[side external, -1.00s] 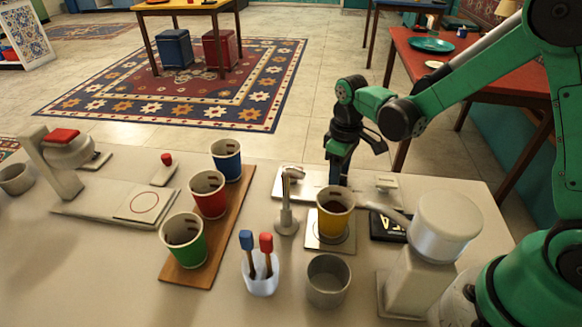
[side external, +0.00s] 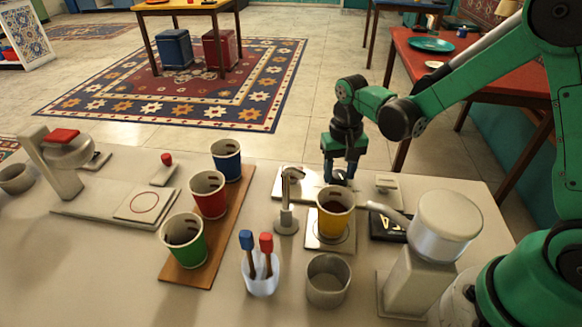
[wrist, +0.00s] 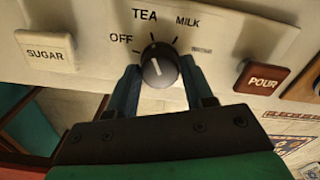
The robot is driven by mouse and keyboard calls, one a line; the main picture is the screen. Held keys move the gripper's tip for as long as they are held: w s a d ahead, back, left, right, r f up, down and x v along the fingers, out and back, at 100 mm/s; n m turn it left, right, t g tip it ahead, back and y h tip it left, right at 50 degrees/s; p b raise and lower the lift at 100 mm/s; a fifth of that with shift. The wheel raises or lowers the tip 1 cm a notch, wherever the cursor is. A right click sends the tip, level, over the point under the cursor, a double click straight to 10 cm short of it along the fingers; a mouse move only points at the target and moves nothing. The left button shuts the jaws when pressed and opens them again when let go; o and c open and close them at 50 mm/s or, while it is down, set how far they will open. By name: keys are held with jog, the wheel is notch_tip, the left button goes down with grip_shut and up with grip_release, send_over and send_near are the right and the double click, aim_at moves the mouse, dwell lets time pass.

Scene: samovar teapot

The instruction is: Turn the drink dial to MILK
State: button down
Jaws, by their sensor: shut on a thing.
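The black round drink dial (wrist: 159,72) is on the pale panel (wrist: 90,60) in the wrist view, with OFF, TEA and MILK labels around it and one faint label at the right. Its white mark points up, roughly toward TEA, left of MILK. My gripper (wrist: 158,84) has a finger on each side of the dial and is shut on it. In the side view my gripper (side external: 340,175) reaches down to the low panel (side external: 290,180) behind the yellow cup (side external: 335,222). The dial is largely hidden there by the fingers.
A SUGAR button (wrist: 45,50) is left of the dial and a brown POUR button (wrist: 262,77) right. A dispenser (side external: 445,225) is to the right, and a board (side external: 225,240) with cups to the left.

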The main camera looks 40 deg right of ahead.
aim_at(339, 174)
jog(key=m, duration=0.5)
jog(key=shift+m, duration=2.5)
jog(key=shift+c, duration=1.7)
grip_release()
jog(key=shift+r, duration=0.1)
jog(key=shift+r, duration=2.75)
